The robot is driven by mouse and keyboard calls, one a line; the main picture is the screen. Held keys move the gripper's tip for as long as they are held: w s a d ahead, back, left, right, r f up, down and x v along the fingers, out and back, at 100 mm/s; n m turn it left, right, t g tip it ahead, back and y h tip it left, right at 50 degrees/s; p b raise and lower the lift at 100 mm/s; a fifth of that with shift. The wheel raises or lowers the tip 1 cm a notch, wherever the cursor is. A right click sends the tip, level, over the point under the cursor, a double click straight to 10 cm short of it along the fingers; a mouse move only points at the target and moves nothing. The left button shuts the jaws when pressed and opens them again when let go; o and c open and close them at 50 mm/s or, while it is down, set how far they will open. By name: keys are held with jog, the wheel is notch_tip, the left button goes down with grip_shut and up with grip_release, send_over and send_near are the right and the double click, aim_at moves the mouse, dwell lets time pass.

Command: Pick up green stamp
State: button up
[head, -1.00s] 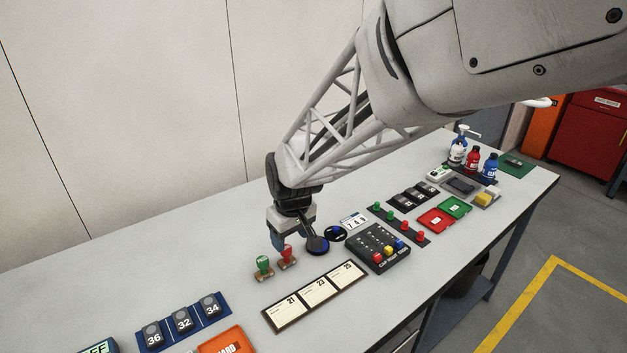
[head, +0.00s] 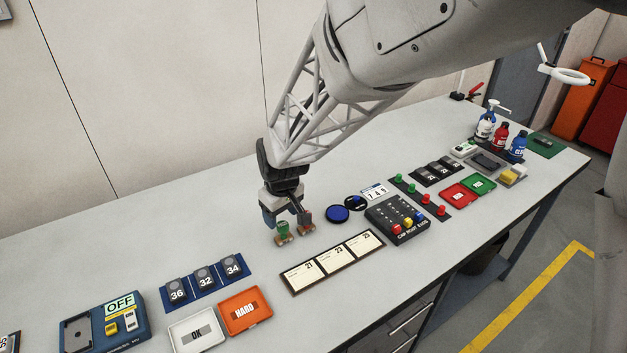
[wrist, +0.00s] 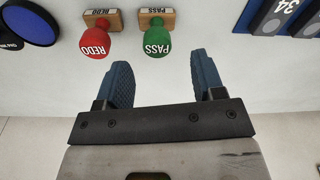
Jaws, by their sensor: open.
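The green stamp (head: 283,229) stands upright on its wooden base on the table. In the wrist view, the green stamp (wrist: 157,38) reads PASS and lies just beyond the fingertips, roughly in line with the gap between them. My gripper (head: 286,214) is close behind and above it in the head view. Its two blue fingers (wrist: 162,68) are spread, with nothing between them.
A round blue pad (head: 337,214) lies right of the stamps. A framed card strip (head: 333,262) lies in front of them. A blue rack of numbered blocks (head: 206,283) is to the left. The table behind the stamps is clear.

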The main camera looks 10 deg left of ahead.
aim_at(283, 224)
jog(key=shift+f, duration=0.65)
jog(key=shift+w+a+f, duration=0.1)
jog(key=shift+w+f, duration=0.05)
jog(key=shift+f, duration=1.15)
jog(key=shift+w+a+f, duration=0.1)
jog(key=shift+f, duration=1.2)
jog(key=shift+c, duration=0.3)
jog(key=c, duration=0.9)
jog(key=shift+c, duration=0.2)
jog(key=shift+r, duration=0.15)
